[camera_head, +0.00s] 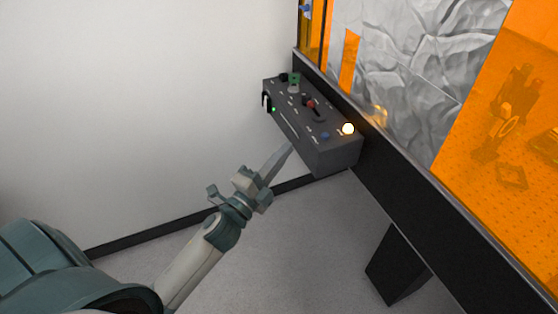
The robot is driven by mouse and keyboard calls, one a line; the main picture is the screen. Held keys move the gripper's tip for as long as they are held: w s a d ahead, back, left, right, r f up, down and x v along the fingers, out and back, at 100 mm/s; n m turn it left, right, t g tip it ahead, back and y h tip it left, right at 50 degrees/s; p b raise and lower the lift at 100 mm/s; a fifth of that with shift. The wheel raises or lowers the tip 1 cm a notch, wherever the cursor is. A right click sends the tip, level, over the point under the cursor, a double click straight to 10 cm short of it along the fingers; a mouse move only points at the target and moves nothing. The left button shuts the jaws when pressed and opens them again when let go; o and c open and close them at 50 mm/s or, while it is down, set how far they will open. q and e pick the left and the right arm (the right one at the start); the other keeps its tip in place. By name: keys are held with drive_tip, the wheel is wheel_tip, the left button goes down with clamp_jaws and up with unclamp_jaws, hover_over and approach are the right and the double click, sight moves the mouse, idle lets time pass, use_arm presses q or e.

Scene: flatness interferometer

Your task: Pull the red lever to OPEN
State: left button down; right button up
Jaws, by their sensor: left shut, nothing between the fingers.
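The red lever (311,104) stands on the top face of a dark grey control box (336,158) fixed to the side of the machine. It is small, with a red knob on a dark stem. Its OPEN marking is too small to read. My left gripper (289,147) is shut and empty. Its fingertips are just in front of the box's front face, below and to the left of the lever, apart from it. Whether the fingertips touch the box I cannot tell. My right gripper is not in view.
The box also carries a glowing lamp (348,129), a blue button (325,135) and a green knob (294,80). Orange panels (520,60) and a black frame beam (420,205) stand at the right. A white wall (140,90) is at the left. The floor below is clear.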

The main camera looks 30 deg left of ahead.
use_arm(q)
drive_tip(key=shift+v, duration=0.75)
drive_tip(key=s+d+f+n+g+y, duration=0.1)
drive_tip(key=s+f+n+g, duration=0.3)
drive_tip(key=f, duration=1.3)
drive_tip(key=s+f+n+g+y, duration=0.2)
drive_tip(key=f+n+g, duration=0.25)
drive_tip(key=f, duration=1.35)
drive_tip(key=s+d+f+n+g, duration=0.3)
drive_tip(key=s+f, duration=0.7)
drive_tip(key=f, duration=0.1)
drive_tip(key=s+d+f+n+g+h, duration=0.1)
drive_tip(key=s+d+f+n+g, duration=0.2)
drive_tip(key=s+f, duration=0.8)
drive_tip(key=shift+d+f+n, duration=0.35)
drive_tip(key=shift+f+n, duration=0.1)
drive_tip(key=shift+n, duration=0.3)
drive_tip(key=shift+d, duration=0.1)
